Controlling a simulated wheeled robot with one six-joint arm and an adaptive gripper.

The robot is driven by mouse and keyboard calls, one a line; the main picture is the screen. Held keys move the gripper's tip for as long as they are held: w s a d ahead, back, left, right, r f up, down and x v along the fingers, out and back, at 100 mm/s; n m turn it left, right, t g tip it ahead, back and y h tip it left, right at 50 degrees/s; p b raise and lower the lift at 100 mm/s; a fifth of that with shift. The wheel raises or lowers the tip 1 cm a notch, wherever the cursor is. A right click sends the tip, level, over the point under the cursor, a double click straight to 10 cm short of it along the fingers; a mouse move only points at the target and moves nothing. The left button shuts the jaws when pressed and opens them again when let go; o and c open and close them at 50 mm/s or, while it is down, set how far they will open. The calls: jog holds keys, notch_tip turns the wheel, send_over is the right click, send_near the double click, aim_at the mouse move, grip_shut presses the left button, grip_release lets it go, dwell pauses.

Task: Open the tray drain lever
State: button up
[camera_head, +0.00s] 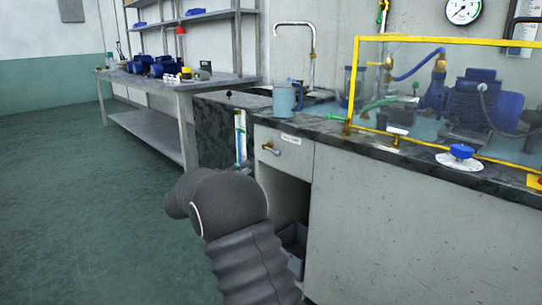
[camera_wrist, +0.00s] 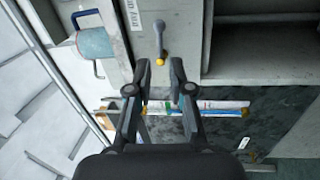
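A small lever (camera_head: 270,149) with a grey arm and a brass end sits on the pale panel under the counter, beside a white label (camera_head: 290,139). In the wrist view the lever (camera_wrist: 159,38) lies just beyond my fingertips, in line with the gap between them. Part of its label (camera_wrist: 133,15) shows, but I cannot read it fully. My gripper (camera_wrist: 160,70) is open and empty, and I see no contact with the lever. In the head view my dark arm hides the gripper.
An open cabinet bay with a grey bin (camera_head: 293,240) lies below the lever. A blue-grey jug (camera_head: 285,99) stands on the counter edge above. A clear sight tube (camera_head: 240,135) runs beside the panel. A yellow frame (camera_head: 435,40) surrounds the pump. The floor at left is clear.

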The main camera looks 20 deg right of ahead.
aim_at(271, 151)
jog(key=shift+t, duration=0.3)
jog(key=x, duration=0.9)
jog(key=w+x, duration=0.1)
jog(key=x, duration=0.3)
jog(key=shift+w+r, duration=0.1)
jog(key=shift+w, duration=0.1)
grip_shut()
